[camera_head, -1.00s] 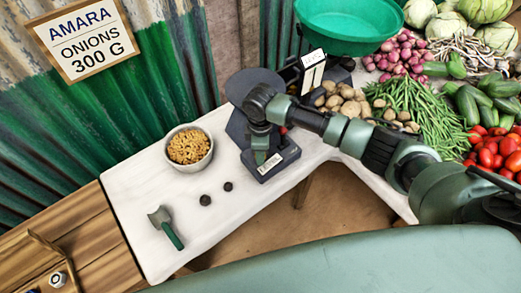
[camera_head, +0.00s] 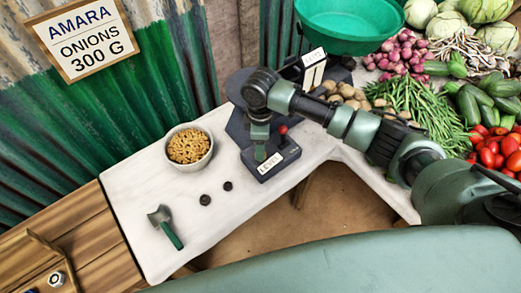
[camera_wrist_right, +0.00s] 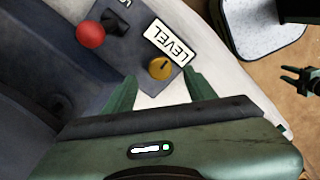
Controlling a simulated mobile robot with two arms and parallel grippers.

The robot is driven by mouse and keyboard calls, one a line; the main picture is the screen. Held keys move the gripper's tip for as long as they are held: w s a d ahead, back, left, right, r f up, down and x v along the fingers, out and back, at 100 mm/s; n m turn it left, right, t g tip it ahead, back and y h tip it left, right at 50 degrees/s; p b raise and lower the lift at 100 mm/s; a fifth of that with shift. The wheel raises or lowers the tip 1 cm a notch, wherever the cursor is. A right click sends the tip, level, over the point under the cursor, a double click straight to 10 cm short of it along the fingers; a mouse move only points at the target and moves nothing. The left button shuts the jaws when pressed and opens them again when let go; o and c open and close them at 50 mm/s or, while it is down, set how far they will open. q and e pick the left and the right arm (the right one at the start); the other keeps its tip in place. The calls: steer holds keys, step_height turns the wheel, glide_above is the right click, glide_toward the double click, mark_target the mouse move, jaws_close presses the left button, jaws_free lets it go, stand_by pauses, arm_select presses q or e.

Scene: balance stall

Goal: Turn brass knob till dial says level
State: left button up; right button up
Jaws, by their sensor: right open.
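The brass knob (camera_wrist_right: 160,67) is on the dark base of the balance, beside a white LEVEL label (camera_wrist_right: 168,41), in the right wrist view. My right gripper (camera_wrist_right: 160,80) is open, with its fingertips apart just short of the knob and the knob lined up between them. In the head view the right gripper (camera_head: 260,148) points down over the base by the LEVEL label (camera_head: 270,163), and hides the knob. The dial's reading is too small to tell. A small dark gripper shape (camera_wrist_right: 302,87), probably my left gripper, is low at the right wrist view's edge.
A red ball knob (camera_head: 283,130) stands close to my right gripper. A bowl of yellow-brown pieces (camera_head: 189,147), two dark weights (camera_head: 205,200) and a green-handled scoop (camera_head: 166,226) are on the white counter (camera_head: 135,190). Vegetables and a green basin (camera_head: 348,22) are at the upper right.

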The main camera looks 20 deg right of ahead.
steer(key=shift+r, duration=1.85)
steer(key=shift+f, duration=0.1)
